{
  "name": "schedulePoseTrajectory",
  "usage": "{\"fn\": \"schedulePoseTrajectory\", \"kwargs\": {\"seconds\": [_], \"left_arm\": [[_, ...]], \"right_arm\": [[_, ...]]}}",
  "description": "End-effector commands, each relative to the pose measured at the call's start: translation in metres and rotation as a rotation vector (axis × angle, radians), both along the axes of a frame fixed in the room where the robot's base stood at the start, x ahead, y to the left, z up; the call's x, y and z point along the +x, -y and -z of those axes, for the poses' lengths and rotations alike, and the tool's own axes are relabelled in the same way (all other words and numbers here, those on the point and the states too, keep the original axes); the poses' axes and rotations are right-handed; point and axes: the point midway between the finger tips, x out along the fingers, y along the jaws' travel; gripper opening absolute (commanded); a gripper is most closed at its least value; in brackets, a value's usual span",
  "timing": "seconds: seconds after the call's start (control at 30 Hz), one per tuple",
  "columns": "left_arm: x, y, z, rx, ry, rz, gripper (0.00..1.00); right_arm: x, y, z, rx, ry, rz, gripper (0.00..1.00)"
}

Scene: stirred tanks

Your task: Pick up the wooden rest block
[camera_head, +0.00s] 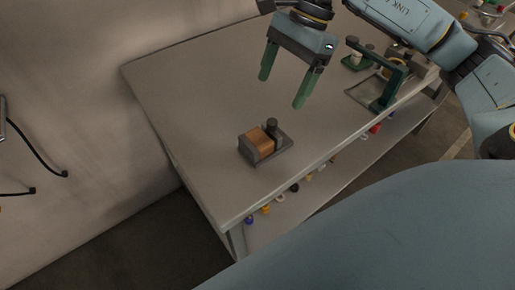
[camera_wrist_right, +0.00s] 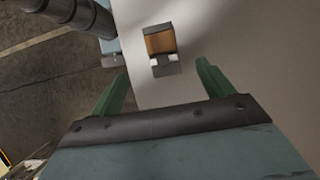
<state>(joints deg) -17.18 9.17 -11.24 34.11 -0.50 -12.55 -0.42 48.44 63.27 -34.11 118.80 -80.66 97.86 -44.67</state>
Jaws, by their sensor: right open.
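The wooden rest block (camera_head: 263,142) is a brown block between dark grey plates in a small dark holder (camera_head: 280,151) with a black knob. It stands on the grey table near its front edge. It also shows in the right wrist view (camera_wrist_right: 160,42), beyond the fingertips. My right gripper (camera_head: 282,91), with green fingers, is open and empty, above the table and behind the block in the head view. In the wrist view the block lies between the lines of the two fingers (camera_wrist_right: 162,72), apart from them. My left gripper is not in view.
A green-framed stand on a tray (camera_head: 368,93) and a small green-based item (camera_head: 357,60) stand at the table's right. Several small coloured items (camera_head: 280,197) sit on a lower shelf. The table's left part (camera_head: 190,95) is clear. A wall is at left.

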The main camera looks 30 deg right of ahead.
Motion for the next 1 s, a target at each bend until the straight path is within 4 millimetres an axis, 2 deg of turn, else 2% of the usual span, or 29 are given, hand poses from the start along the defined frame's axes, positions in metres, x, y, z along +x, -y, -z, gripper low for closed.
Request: {"fn": "schedulePoseTrajectory", "kwargs": {"seconds": [0.1, 0.23, 0.33, 0.5, 0.67, 1.0], "left_arm": [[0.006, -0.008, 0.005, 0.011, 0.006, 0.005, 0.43], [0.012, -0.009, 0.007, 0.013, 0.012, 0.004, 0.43], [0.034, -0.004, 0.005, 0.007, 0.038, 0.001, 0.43], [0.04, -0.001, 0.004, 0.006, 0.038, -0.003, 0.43], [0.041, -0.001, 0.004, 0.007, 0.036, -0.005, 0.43], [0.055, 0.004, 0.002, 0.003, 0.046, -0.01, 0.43]], "right_arm": [[0.0, -0.003, 0.013, 0.001, -0.002, -0.001, 0.8], [-0.002, -0.013, 0.035, 0.002, -0.004, -0.004, 0.8], [-0.002, -0.021, 0.053, 0.002, -0.003, -0.002, 0.8], [-0.003, -0.029, 0.074, 0.002, -0.001, -0.001, 0.8], [-0.003, -0.033, 0.082, 0.0, -0.001, -0.001, 0.8], [-0.004, -0.051, 0.124, 0.001, -0.001, 0.0, 0.8]]}}
